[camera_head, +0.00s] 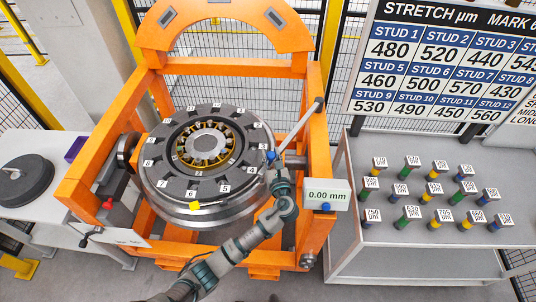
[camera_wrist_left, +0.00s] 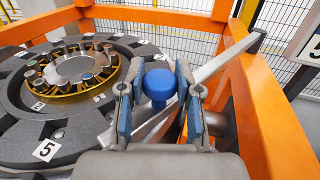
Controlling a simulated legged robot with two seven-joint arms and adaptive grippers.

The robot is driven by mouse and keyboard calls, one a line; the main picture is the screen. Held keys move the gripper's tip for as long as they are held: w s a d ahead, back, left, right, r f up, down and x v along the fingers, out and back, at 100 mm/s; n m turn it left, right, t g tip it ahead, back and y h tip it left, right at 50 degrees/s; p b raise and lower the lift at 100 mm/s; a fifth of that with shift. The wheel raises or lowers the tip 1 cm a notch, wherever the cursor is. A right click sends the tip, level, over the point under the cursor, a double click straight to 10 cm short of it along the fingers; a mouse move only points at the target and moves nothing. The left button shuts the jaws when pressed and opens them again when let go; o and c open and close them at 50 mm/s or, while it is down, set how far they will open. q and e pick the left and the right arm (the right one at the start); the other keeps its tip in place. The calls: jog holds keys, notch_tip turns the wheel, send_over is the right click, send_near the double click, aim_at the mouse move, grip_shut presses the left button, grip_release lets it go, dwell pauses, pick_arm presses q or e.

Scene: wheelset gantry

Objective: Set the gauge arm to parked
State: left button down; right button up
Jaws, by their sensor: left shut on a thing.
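The gauge arm (camera_head: 302,126) is a pale grey bar at the right of the wheelset, slanting from the orange frame's right post down toward the numbered disc. It also shows in the wrist view (camera_wrist_left: 226,58), running up to the right behind my fingers. A blue ball knob (camera_head: 270,156) sits at its lower end. My left gripper (camera_head: 274,168) is at the knob, and in the wrist view its two fingers stand on either side of the blue knob (camera_wrist_left: 158,84), shut on it. A readout (camera_head: 325,193) shows 0.00 mm. My right gripper is not in view.
The round wheelset (camera_head: 160,196) with numbered tags lies inside the orange gantry (camera_head: 80,178), close to my left gripper. A grey table (camera_head: 385,248) with several coloured studs stands at the right. A white table (camera_head: 35,222) with a dark disc stands at the left.

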pick_arm(q)
jog(key=c, duration=0.9)
grip_release()
jog(key=shift+d+r, duration=0.25)
jog(key=shift+r, duration=0.2)
jog(key=shift+o, duration=0.7)
jog(key=shift+w+d+f, duration=0.1)
jog(key=shift+w+f, duration=0.1)
jog(key=shift+f, duration=0.1)
jog(key=shift+s+f, duration=0.1)
jog(key=shift+s, duration=0.25)
jog(key=v, duration=1.1)
jog(key=shift+d, duration=0.3)
jog(key=shift+a, duration=0.1)
